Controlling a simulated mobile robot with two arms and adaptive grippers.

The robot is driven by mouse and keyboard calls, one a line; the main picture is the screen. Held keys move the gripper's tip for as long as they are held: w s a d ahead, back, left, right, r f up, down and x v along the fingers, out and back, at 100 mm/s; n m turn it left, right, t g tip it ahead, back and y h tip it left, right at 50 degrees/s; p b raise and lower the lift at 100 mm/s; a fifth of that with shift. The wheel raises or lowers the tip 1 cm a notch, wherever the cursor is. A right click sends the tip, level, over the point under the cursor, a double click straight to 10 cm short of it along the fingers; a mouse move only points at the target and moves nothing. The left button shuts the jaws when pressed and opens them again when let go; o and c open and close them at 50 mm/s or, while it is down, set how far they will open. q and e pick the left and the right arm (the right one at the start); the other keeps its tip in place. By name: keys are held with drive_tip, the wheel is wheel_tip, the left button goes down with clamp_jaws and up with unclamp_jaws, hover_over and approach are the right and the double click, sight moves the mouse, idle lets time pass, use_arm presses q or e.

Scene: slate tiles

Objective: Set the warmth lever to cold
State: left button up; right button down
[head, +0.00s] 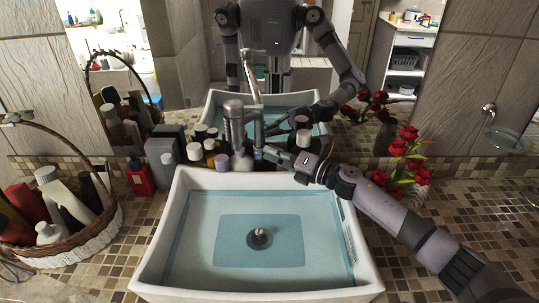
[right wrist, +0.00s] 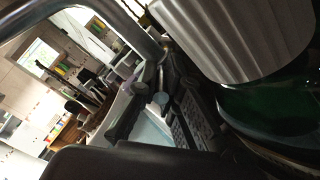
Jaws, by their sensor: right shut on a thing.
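The chrome faucet (head: 234,128) stands at the back edge of the white sink (head: 160,245). Its slim warmth lever (head: 258,130) shows at the right side of the faucet body. My right gripper (head: 264,153) reaches in from the right, behind the sink's back rim, and is shut at the lever; the exact contact is hidden by its fingers. In the right wrist view the dark fingers (right wrist: 150,100) are close together, with a curved chrome pipe above them. My left gripper is not in view.
Several bottles (head: 194,152) crowd around the faucet; a white ribbed cap (right wrist: 240,35) is very close to my right wrist camera. Red flowers (head: 408,150) stand beside my right forearm. A wicker basket (head: 85,243) of bottles is at left. A mirror is behind.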

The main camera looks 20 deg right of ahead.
drive_tip(key=c, duration=1.7)
unclamp_jaws()
drive_tip(key=shift+s+f, duration=0.15)
drive_tip(key=shift+f, duration=0.05)
drive_tip(key=shift+w+d, duration=0.15)
drive_tip(key=shift+w, duration=0.05)
drive_tip(key=v, duration=0.6)
drive_tip(key=shift+s+d+f, duration=0.1)
drive_tip(key=shift+s, duration=0.05)
drive_tip(key=shift+s+d, duration=0.3)
drive_tip(key=shift+s, duration=0.2)
drive_tip(key=shift+c, duration=0.5)
